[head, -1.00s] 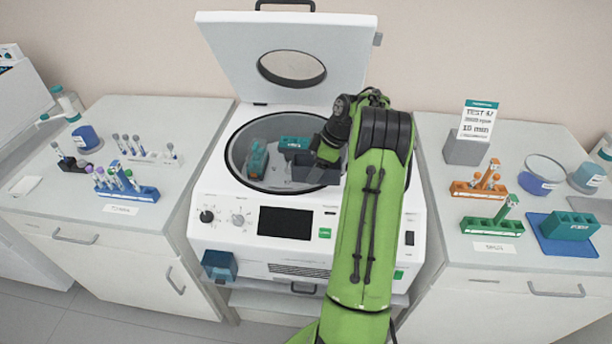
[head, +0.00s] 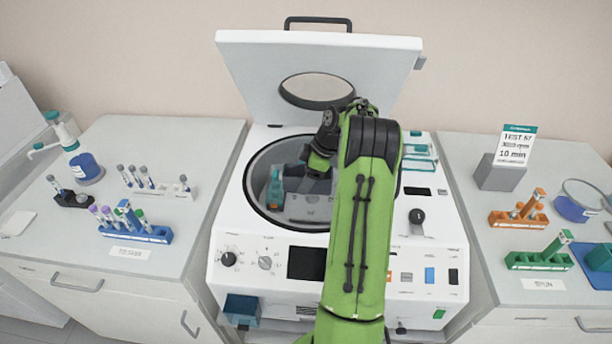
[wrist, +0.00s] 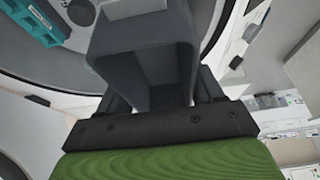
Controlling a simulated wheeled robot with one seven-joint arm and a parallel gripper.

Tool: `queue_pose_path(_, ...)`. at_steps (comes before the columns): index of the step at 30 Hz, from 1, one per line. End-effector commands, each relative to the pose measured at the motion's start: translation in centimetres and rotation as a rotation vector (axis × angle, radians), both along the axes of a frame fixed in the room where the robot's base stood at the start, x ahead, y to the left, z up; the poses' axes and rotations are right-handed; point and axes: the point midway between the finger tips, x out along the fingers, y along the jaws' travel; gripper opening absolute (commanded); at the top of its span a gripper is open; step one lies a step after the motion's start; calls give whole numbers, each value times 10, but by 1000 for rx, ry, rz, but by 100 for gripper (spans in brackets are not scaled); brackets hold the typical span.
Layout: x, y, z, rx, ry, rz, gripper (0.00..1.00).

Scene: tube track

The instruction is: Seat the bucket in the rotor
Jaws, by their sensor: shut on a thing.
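The bucket (wrist: 145,50) is a dark grey, open-topped box with an empty interior, large in the wrist view. My gripper (wrist: 158,92) is shut on it, with a dark finger on each side. In the head view my gripper (head: 319,165) is over the open centrifuge bowl, and the bucket there is hard to tell apart from other grey parts. A teal tube holder (head: 274,188) sits in the bowl left of my gripper; it also shows in the wrist view (wrist: 35,22). The rotor is mostly hidden by my arm, so I cannot tell whether the bucket touches it.
The centrifuge lid (head: 318,75) stands open behind the bowl. The bowl's rim (head: 250,200) surrounds my gripper closely. Tube racks stand on the left bench (head: 150,262) and right bench (head: 510,290). A grey block with a sign (head: 500,172) stands at the right.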

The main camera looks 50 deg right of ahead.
Motion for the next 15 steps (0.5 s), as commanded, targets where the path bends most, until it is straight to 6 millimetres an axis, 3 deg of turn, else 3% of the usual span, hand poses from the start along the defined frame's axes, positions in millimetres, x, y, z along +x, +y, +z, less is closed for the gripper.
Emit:
queue_pose_path(10, -1, 0, -53, 2, 3, 0, 32)
queue_pose_path(15, -1, 0, -89, 3, 4, 0, 32)
